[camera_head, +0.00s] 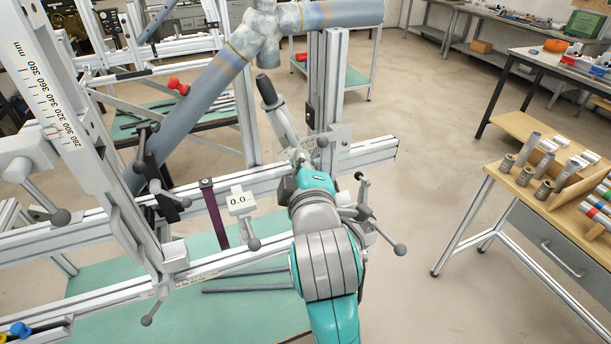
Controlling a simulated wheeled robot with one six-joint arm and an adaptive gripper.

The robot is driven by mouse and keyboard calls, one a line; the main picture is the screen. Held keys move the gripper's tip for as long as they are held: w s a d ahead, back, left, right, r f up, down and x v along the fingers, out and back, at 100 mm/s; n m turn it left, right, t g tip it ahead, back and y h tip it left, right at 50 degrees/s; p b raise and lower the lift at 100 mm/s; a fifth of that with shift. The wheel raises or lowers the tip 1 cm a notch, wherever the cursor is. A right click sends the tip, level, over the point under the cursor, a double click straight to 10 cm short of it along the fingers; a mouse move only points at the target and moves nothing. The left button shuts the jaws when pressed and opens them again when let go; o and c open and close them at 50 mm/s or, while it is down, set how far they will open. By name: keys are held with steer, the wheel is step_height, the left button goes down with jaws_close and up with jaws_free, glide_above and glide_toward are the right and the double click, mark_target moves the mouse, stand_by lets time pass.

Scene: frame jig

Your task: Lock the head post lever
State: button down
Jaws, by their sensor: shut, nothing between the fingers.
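The jig's head-side post (329,85) is a vertical aluminium profile standing on the long horizontal rail, under the tube joint. A white clamp block (341,134) sits at its foot, with a small dark round knob (322,141) at its left. A grey lever with a ball end (382,235) sticks out below the rail, right of my wrist. I cannot tell for sure which handle is the head post lever. My gripper (300,157) is near the rail, left of the clamp block; my teal and grey wrist hides most of it. Its fingers look shut and empty. Contact cannot be judged.
Blue-grey frame tubes (200,92) slope across the jig above my gripper. A wooden bench (520,185) stands at right, with clear floor between.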

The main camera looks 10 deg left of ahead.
mark_target(314, 157)
steer(key=shift+w+d+f, duration=0.2)
steer(key=shift+w+d, duration=0.05)
steer(key=shift+w, duration=0.35)
steer(key=shift+w+d+f, duration=0.25)
steer(key=shift+w+d, duration=0.05)
steer(key=shift+w, duration=0.25)
steer(key=shift+w+d+f, duration=0.2)
steer(key=shift+w+d, duration=0.05)
steer(key=shift+w, duration=0.35)
